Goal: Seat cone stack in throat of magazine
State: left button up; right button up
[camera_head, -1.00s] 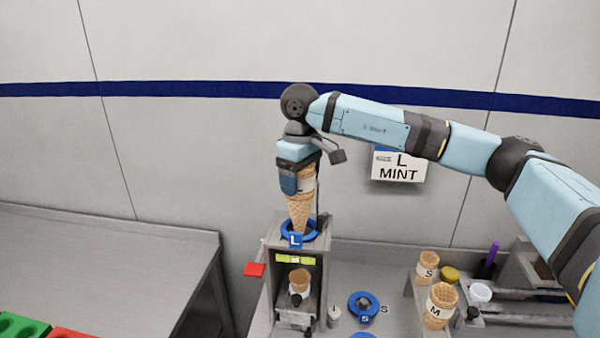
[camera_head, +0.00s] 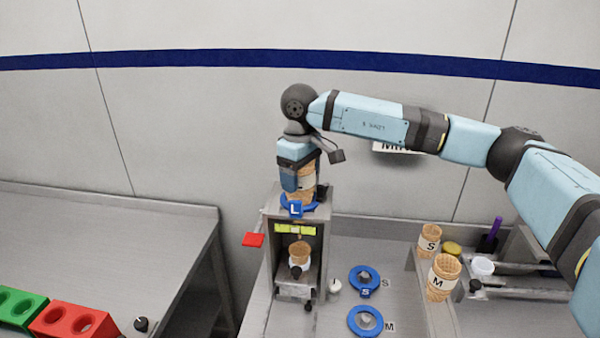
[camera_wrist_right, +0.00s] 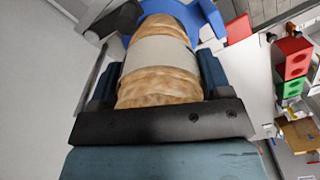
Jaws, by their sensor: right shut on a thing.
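My right gripper (camera_head: 298,178) is shut on the cone stack (camera_head: 307,180), a tan waffle stack with a pale paper band. The cone stack also shows between the fingers in the right wrist view (camera_wrist_right: 158,62). Its lower part is hidden inside the blue ring marked L (camera_head: 312,207), the throat on top of the grey magazine (camera_head: 270,240). The stack looks upright; whether it rests on anything inside cannot be seen. A single cone (camera_head: 299,251) sits in the magazine's open front bay below. My left gripper is not in view.
Blue rings S (camera_head: 374,273) and M (camera_head: 379,321) lie on the counter right of the magazine. Cone stacks S (camera_head: 429,238) and M (camera_head: 443,277) stand farther right. A red flag (camera_head: 253,240) sticks out left. Green (camera_head: 33,303) and red (camera_head: 60,318) holders are lower left.

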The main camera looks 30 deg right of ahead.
jog(key=shift+f, duration=0.15)
jog(key=o, duration=0.8)
notch_tip(320, 180, up, 14)
jog(key=shift+f+b, duration=0.1)
jog(key=shift+b, duration=0.9)
